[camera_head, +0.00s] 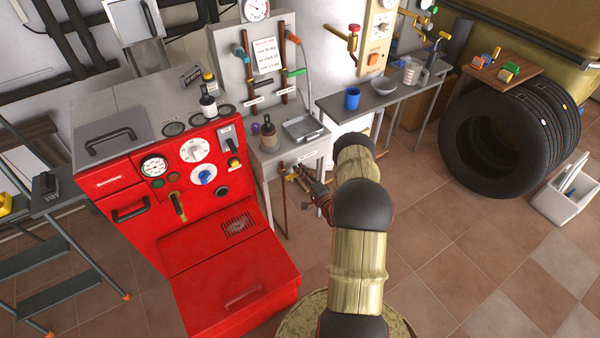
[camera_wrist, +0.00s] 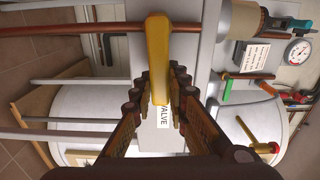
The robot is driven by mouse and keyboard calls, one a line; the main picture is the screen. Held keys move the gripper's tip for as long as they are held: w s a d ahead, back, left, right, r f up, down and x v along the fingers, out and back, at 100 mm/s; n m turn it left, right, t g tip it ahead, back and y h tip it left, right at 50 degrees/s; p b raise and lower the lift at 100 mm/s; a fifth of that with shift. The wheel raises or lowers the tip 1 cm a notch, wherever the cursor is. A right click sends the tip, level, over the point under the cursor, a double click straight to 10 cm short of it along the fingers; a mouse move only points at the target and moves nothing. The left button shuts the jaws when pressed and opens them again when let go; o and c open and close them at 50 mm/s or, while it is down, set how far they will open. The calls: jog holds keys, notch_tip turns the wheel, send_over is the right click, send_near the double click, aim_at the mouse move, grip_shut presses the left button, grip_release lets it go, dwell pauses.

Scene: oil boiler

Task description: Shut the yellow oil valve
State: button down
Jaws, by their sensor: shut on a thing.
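The yellow oil valve handle (camera_wrist: 157,48) shows large in the wrist view. It lies crosswise to a copper pipe (camera_wrist: 60,29), and its free end reaches between my fingers. My gripper (camera_wrist: 159,85) is shut on this handle, with one finger on each side of it. A white label reading "VALVE" (camera_wrist: 163,114) is partly hidden behind the handle and fingers. In the head view my gripper (camera_head: 312,188) is at the small grey table beside the red boiler, and the yellow handle (camera_head: 288,173) is small and partly hidden there.
The red boiler (camera_head: 215,215) stands to the left of my arm. A grey panel with a green handle (camera_head: 296,72) and a teal handle (camera_head: 239,51) is above the small table (camera_head: 300,150). A bench with a blue cup (camera_head: 352,98) and tyres (camera_head: 490,130) stand to the right.

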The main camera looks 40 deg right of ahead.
jog(key=shift+f+m, duration=0.2)
jog(key=shift+m, duration=0.2)
jog(key=c, duration=1.7)
grip_release()
jog(key=shift+v, duration=6)
